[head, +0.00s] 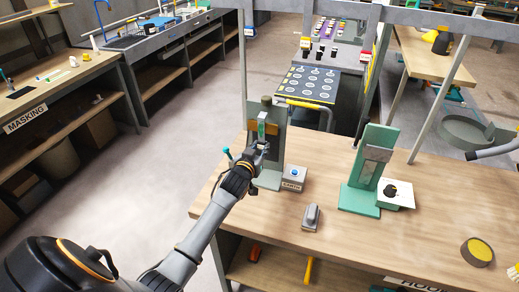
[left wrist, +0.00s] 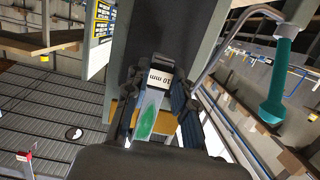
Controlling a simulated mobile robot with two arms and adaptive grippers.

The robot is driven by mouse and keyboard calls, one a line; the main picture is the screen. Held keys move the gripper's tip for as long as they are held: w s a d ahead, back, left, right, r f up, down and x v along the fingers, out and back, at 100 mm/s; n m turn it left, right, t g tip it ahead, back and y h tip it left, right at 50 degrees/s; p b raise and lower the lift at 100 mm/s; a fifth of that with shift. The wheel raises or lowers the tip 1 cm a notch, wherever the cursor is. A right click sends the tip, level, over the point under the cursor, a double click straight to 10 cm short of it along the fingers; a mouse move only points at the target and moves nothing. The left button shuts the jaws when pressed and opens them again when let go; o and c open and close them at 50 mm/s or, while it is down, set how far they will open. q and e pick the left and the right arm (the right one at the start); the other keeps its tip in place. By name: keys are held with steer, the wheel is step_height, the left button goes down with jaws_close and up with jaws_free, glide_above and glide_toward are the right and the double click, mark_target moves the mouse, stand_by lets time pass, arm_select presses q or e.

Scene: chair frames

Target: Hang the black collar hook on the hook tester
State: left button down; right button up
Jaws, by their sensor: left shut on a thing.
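The hook tester seems to be the grey-green upright stand (head: 272,176) near the bench's back left corner; no label confirms it. My left gripper (head: 262,145) is in front of its upright face. In the left wrist view my left gripper (left wrist: 155,105) is shut on a narrow pale piece with a green patch (left wrist: 147,115). A white "10 mm" label (left wrist: 159,77) shows at its far end. I cannot make out a black collar on the piece, nor whether it touches the stand. My right gripper is not in view.
A small box with a blue button (head: 293,176) sits beside the stand. A grey block (head: 311,216) lies nearer. A green stand (head: 362,183) and a white card with a black round thing (head: 397,194) are to the right. The front middle of the bench (head: 350,245) is clear.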

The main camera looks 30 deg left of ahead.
arm_select(q)
steer(key=shift+f+b, duration=0.85)
steer(key=shift+f, duration=0.35)
stand_by(0.3)
steer(key=c, duration=1)
jaws_free()
steer(key=p+v, duration=0.5)
steer(key=v, duration=0.3)
steer(key=shift+s, duration=0.1)
stand_by(0.6)
